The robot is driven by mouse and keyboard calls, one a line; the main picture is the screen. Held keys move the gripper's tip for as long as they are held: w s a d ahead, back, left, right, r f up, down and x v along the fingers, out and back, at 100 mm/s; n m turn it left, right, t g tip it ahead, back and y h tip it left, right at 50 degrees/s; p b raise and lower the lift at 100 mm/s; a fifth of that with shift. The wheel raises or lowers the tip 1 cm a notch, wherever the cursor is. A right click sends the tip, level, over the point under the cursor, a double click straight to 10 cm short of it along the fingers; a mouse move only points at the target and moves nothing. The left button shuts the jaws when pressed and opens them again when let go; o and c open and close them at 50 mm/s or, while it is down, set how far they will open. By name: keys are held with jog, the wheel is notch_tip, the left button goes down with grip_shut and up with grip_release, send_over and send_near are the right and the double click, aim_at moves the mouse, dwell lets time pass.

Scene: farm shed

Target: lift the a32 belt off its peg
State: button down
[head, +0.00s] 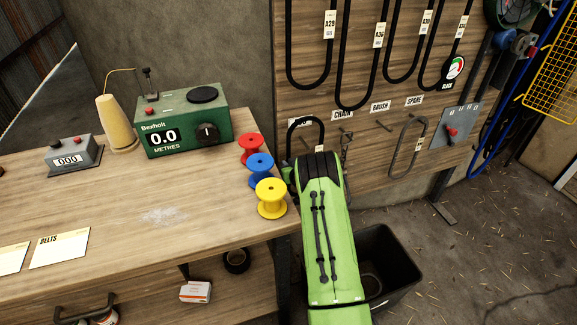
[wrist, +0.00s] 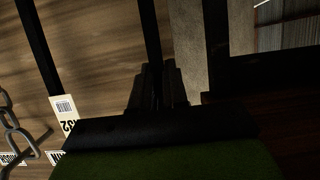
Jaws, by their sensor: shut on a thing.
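The A32 belt is a black loop; in the head view its upper arch (head: 304,121) shows above my arm, against the pegboard. Its lower part is hidden behind my arm. In the dark wrist view, one black strand (wrist: 151,35) runs down between the fingers of my gripper (wrist: 158,88), which is shut on it. Another strand (wrist: 38,45) runs at the left to a white tag (wrist: 63,114) reading upside-down "32". I cannot tell whether the loop still touches its peg.
Several labelled black belts (head: 358,104) hang higher on the wooden board (head: 375,160). A grey loop (head: 392,158) hangs right of my arm. A workbench (head: 120,215) with coloured spools (head: 271,198) stands left. A black bin (head: 396,270) is below right of my arm.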

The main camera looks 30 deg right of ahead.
aim_at(289, 187)
jog(key=shift+f+b, duration=0.85)
jog(key=shift+f, duration=2.75)
jog(key=shift+s, duration=0.1)
jog(key=s+a+p, duration=0.3)
jog(key=s+p, duration=0.5)
jog(key=s, duration=0.4)
jog(key=shift+s, duration=0.2)
jog(key=shift+a, duration=0.1)
